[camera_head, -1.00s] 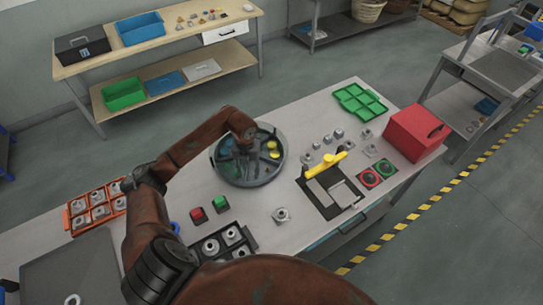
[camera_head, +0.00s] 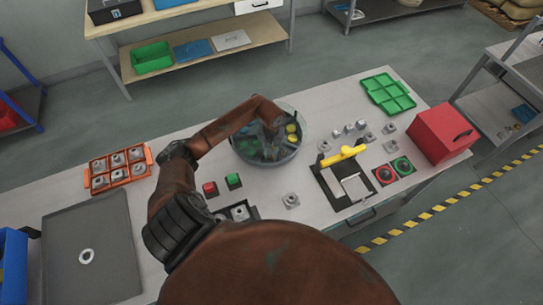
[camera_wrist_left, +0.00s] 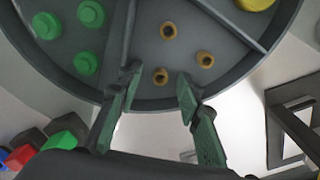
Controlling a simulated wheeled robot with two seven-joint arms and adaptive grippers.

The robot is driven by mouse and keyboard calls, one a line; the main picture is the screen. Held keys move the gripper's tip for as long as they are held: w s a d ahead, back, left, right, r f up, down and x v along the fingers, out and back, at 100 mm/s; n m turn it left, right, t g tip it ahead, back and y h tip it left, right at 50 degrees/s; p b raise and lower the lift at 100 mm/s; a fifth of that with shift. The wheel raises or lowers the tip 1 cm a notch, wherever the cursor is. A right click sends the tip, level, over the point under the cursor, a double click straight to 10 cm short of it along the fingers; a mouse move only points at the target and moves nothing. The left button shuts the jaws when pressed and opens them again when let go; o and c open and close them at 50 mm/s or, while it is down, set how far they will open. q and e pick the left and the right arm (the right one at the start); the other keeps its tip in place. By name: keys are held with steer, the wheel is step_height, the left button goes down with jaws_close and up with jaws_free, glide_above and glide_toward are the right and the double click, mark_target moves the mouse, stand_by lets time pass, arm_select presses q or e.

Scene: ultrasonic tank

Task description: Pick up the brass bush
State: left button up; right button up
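Three small brass bushes with dark holes lie in one compartment of a round grey divided tank. In the left wrist view they are the near bush (camera_wrist_left: 160,77), the right bush (camera_wrist_left: 205,59) and the far bush (camera_wrist_left: 168,30). The tank rim (camera_wrist_left: 150,104) crosses that view, and the tank wall (camera_head: 262,163) shows in the head view. My left gripper (camera_wrist_left: 157,78) is open, its fingertips on either side of the near bush in the picture; I cannot tell their height above it. In the head view my left gripper (camera_head: 270,127) is over the tank. My right gripper is not in view.
Green round pieces (camera_wrist_left: 86,64) lie in the neighbouring compartment, yellow ones (camera_head: 291,128) at the tank's right. A black fixture with a yellow handle (camera_head: 345,154), a red box (camera_head: 440,133) and a green tray (camera_head: 388,94) stand to the right. An orange tray (camera_head: 120,168) is at left.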

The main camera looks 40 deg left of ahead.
arm_select(q)
steer(key=shift+s, duration=0.2)
steer(key=shift+w+f, duration=0.1)
steer(key=shift+w, duration=0.15)
steer(key=shift+c, duration=1.2)
steer(key=shift+s, duration=0.1)
jaws_close()
